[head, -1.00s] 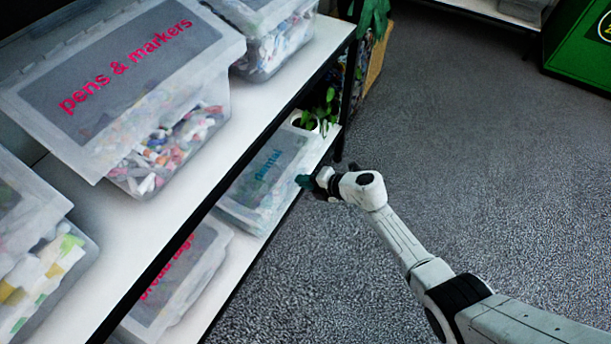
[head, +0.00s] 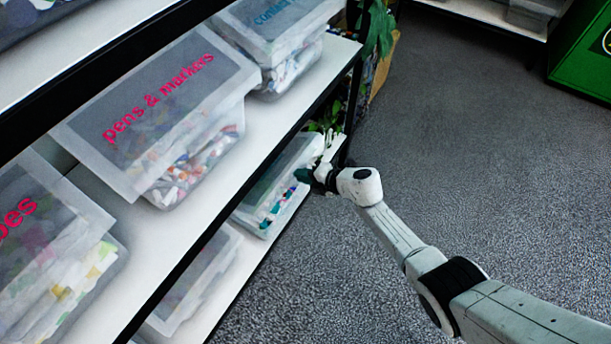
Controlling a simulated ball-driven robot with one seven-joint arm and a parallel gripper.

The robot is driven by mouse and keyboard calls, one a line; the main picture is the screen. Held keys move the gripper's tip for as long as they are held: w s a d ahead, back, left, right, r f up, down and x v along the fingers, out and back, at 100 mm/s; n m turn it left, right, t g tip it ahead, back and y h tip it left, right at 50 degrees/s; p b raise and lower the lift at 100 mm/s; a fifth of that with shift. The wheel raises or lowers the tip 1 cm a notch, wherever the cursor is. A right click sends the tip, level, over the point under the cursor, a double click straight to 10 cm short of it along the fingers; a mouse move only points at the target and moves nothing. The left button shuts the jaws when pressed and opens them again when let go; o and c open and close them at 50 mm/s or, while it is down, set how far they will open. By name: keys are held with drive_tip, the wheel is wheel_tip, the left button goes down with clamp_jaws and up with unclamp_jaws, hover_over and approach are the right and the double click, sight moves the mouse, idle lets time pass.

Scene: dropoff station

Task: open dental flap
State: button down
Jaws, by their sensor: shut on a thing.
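The dental box (head: 252,214) is a clear bin on the lower shelf, left of my gripper. Its front now shows colourful contents, and its label face is no longer readable. A pale, thin piece (head: 328,150) rises just above my gripper and appears to be the dental flap, raised and seen nearly edge-on. My gripper (head: 306,176) has dark teal fingertips at the box's right side and is shut on the flap's edge. The exact contact is small and partly hidden by the wrist.
The pens & markers bin (head: 160,100) and another labelled bin (head: 275,25) stand on the shelf above (head: 165,235). One more bin (head: 195,280) sits nearer on the lower shelf. A plant (head: 328,118) is behind the dental box. Carpet (head: 450,150) to the right is clear.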

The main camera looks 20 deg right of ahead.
drive_tip(key=shift+w+r, duration=0.1)
drive_tip(key=shift+r, duration=0.05)
drive_tip(key=c, duration=1.3)
unclamp_jaws()
drive_tip(key=shift+p+v, duration=3.3)
drive_tip(key=shift+v, duration=2.1)
